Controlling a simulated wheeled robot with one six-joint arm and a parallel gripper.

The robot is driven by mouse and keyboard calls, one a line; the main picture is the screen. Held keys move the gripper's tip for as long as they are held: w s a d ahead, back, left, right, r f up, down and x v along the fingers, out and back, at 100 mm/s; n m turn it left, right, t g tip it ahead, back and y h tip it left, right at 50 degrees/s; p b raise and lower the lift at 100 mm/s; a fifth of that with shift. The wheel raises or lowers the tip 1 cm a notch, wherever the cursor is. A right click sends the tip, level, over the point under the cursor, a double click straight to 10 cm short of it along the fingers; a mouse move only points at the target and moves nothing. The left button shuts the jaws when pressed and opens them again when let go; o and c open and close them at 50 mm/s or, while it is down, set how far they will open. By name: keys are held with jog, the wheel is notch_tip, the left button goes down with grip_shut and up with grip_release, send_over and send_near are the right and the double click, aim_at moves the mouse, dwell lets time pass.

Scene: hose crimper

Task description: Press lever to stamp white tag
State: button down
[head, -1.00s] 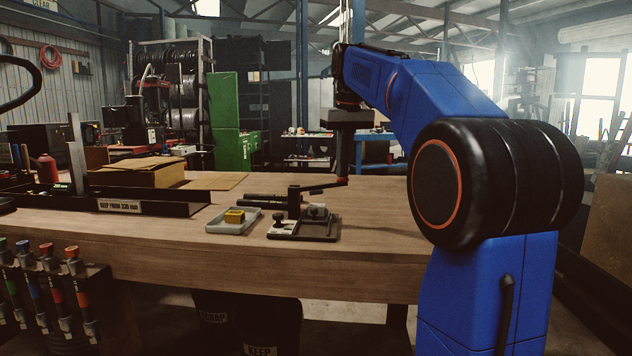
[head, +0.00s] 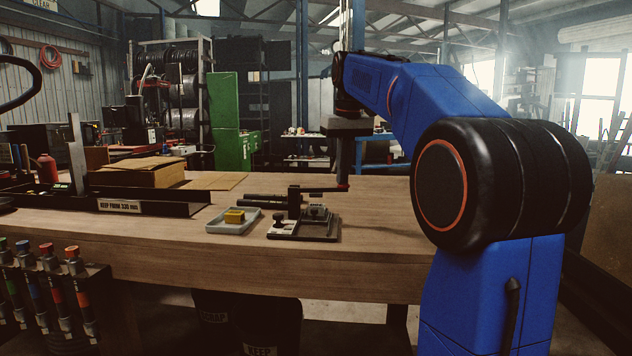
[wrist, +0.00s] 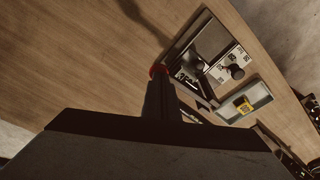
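The stamping press stands on a dark base plate (head: 318,238) on the workbench. Its lever (head: 318,189) lies about level, with a red grip at its right end. My gripper (head: 343,184) points straight down, its tip at that red grip; the fingers look shut together. In the wrist view the red grip (wrist: 158,70) shows at the tip of my dark fingers (wrist: 161,80). A white piece (head: 284,229) that looks like the tag lies at the press's front left. In the wrist view, white pieces with dark marks (wrist: 232,60) show on the base; which is the tag I cannot tell.
A grey tray (head: 222,226) with a yellow block (head: 234,216) stands left of the press. A long dark channel (head: 165,203) and a cardboard box (head: 140,177) are further left. The bench right of the press is clear. Bins stand under the bench's front edge.

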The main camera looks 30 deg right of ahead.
notch_tip(320, 180, up, 13)
dwell(1.7)
dwell(0.4)
jog(key=s+a+f+t, duration=0.1)
jog(key=s+a+f, duration=0.4)
jog(key=s+f, duration=0.5)
jog(key=s+a+f+t, duration=0.1)
jog(key=s+a+f, duration=0.4)
jog(key=f, duration=1.5)
jog(key=s+a+f+t, duration=0.1)
jog(key=s+a+f, duration=0.4)
jog(key=s+f, duration=1)
jog(key=shift+a+f+n, duration=0.15)
jog(key=shift+a+n, duration=0.25)
